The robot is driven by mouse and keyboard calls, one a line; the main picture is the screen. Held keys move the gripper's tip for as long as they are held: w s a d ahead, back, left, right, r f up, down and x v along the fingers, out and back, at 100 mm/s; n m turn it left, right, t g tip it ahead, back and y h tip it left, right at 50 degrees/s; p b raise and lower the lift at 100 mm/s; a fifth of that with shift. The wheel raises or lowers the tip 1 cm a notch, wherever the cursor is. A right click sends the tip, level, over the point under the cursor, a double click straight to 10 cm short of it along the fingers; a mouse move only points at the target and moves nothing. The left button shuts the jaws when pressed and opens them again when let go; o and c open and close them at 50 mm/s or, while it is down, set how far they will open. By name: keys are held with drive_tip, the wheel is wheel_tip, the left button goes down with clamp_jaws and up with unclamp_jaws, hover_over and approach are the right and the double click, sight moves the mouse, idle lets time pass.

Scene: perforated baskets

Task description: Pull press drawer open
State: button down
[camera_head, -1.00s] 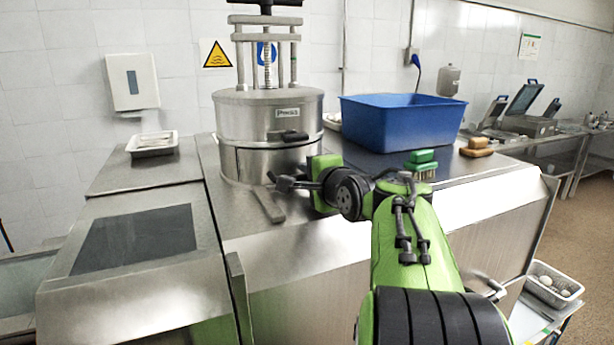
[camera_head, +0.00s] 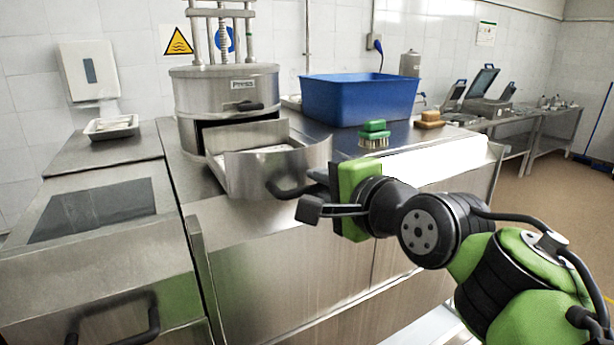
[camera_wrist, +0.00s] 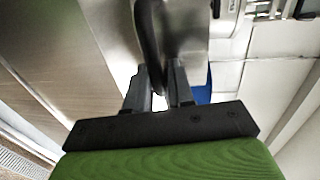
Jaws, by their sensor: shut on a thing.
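The steel press (camera_head: 225,95) stands on the counter against the tiled wall, its label on the upper front. Its drawer (camera_head: 268,168) is slid out toward the front right, with a dark opening in the press behind it. Something pale lies inside the drawer, too small to identify. My gripper (camera_head: 308,192) is at the drawer's dark curved handle (camera_head: 285,190), shut on it. In the wrist view the two fingers (camera_wrist: 158,90) stand on either side of the handle (camera_wrist: 150,40).
A blue bin (camera_head: 358,100), green brushes (camera_head: 374,134) and yellow-brown brushes (camera_head: 430,119) stand to the right on the counter. Another dark handle (camera_head: 118,325) juts out at lower left.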

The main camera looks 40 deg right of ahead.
drive_tip(key=s, duration=0.3)
drive_tip(key=shift+a+f, duration=0.35)
drive_tip(key=c, duration=1.3)
unclamp_jaws()
drive_tip(key=shift+s, duration=0.1)
drive_tip(key=shift+o, duration=0.4)
drive_tip(key=shift+s+r, duration=0.1)
drive_tip(key=shift+r, duration=0.1)
